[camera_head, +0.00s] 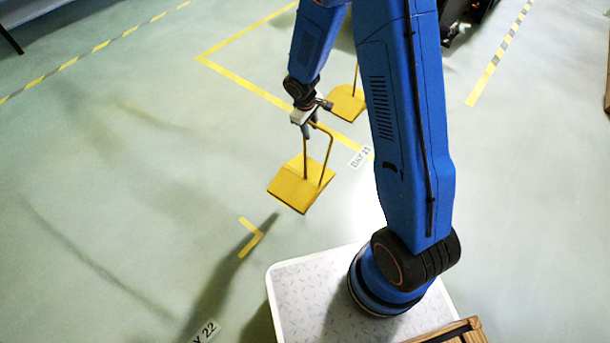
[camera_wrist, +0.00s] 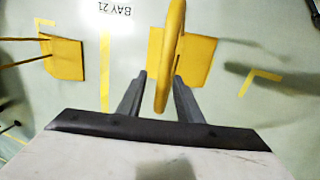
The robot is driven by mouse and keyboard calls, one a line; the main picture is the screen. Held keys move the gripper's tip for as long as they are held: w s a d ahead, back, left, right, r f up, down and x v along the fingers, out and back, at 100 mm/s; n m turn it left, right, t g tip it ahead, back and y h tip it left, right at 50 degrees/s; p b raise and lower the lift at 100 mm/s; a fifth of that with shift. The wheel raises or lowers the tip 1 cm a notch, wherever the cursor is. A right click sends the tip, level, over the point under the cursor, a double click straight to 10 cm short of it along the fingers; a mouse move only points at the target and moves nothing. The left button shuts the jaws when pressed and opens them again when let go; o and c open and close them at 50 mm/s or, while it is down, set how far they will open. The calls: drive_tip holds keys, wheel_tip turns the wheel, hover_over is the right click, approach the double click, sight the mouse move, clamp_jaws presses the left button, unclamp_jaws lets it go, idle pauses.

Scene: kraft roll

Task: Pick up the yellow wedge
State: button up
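A yellow wedge (camera_head: 301,186) with a tall bent-rod handle appears to rest on the pale green floor. My gripper (camera_head: 307,134) is above it, at the top of the handle. In the wrist view the fingers of my gripper (camera_wrist: 160,77) are apart, with the top bar of the handle between them. A gap shows between the left finger and the bar; the right finger is close to it. The wedge's plate (camera_wrist: 199,60) shows behind the handle. A second yellow wedge (camera_head: 346,103) stands farther back, partly hidden by my arm; it also shows in the wrist view (camera_wrist: 67,60).
Yellow floor lines (camera_head: 240,82) and a yellow corner mark (camera_head: 252,238) lie around the wedges. A "BAY 21" label (camera_head: 360,157) is on the floor nearby. A wooden crate (camera_head: 455,334) is at the bottom right. The floor to the left is clear.

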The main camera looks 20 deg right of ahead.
drive_tip(key=shift+f, duration=0.1)
clamp_jaws()
idle(1.4)
